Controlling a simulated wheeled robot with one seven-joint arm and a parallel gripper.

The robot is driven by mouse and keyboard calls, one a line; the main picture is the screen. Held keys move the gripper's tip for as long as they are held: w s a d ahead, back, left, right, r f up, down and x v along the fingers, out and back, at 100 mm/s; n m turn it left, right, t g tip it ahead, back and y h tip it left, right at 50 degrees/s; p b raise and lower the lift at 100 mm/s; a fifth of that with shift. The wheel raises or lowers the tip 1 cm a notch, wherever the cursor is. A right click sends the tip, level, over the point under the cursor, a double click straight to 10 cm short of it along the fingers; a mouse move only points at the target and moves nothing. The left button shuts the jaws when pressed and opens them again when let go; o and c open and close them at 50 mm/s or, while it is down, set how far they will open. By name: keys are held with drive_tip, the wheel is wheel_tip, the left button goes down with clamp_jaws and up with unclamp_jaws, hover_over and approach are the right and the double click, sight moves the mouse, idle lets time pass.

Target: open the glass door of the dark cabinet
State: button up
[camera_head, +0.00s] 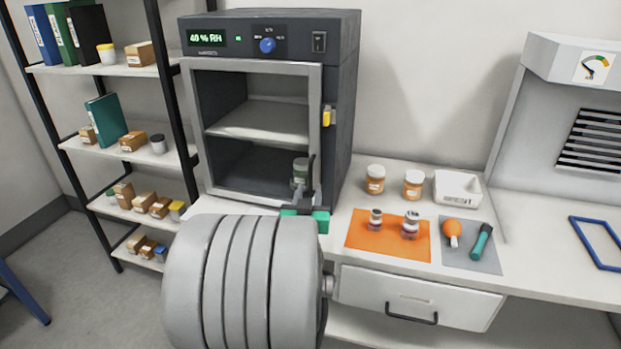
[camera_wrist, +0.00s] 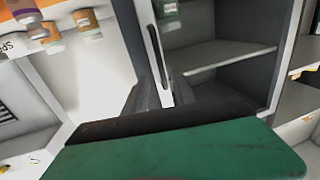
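The dark cabinet (camera_head: 340,95) stands on the bench with its light-framed glass door (camera_head: 250,65) across the front. The door looks shut. A dark upright bar handle (camera_head: 311,172) is on the door's right side; it also shows in the wrist view (camera_wrist: 156,50). My gripper (camera_head: 307,195) is at the lower part of this handle. In the wrist view my gripper's fingers (camera_wrist: 166,85) stand apart, with the handle's end between them; I cannot tell whether they touch it.
A yellow latch (camera_head: 328,117) is at the door's right edge. A shelf rack (camera_head: 60,70) stands close on the left.

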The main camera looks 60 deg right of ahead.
sight(310, 178)
drive_tip(key=p+x, duration=0.1)
drive_tip(key=x, duration=0.6)
drive_tip(key=shift+w+d, duration=0.15)
drive_tip(key=shift+w, duration=0.05)
drive_tip(key=shift+c, duration=0.3)
clamp_jaws()
idle(0.7)
